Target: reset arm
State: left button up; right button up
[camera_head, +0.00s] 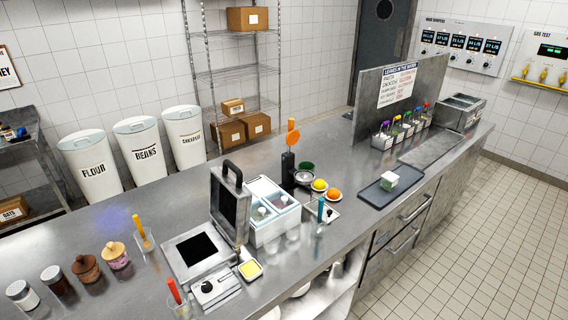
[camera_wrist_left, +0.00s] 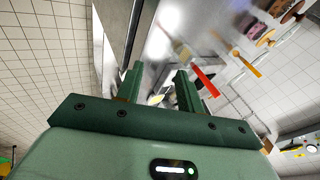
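My left gripper (camera_wrist_left: 158,74) shows in the left wrist view. Its two green fingers stand apart with nothing between them, so it is open and empty. Beyond the fingers, out of contact, are part of the steel counter and a red-handled utensil (camera_wrist_left: 205,82). Neither of my arms shows in the head view, and my right gripper is in no view.
The long steel counter (camera_head: 115,235) holds a press with its lid raised (camera_head: 230,200), a two-bin container (camera_head: 272,232), several jars at the left, and a dark tray (camera_head: 372,196) bearing a pale green-white block (camera_head: 388,181). An upright panel (camera_head: 372,118) stands at the back right.

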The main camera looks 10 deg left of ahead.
pick_arm(q)
jog(key=s+d+f+g+h+b, duration=0.1)
jog(key=s+f+b, duration=0.2)
jog(key=f, duration=0.8)
jog(key=s+d+f+n+g+h+b, duration=0.1)
jog(key=s+f+b, duration=0.2)
jog(key=f, duration=0.9)
jog(key=s+d+f+g+h+b, duration=0.1)
jog(key=s+f+b, duration=0.3)
jog(key=f, duration=0.7)
jog(key=s+f+n+g+b, duration=0.2)
jog(key=s+f+b, duration=0.3)
jog(key=s+f, duration=0.9)
jog(key=shift+s+a+f+n, duration=0.25)
jog(key=shift+s+f+n, duration=0.05)
jog(key=shift+s, duration=0.2)
jog(key=shift+s, duration=0.1)
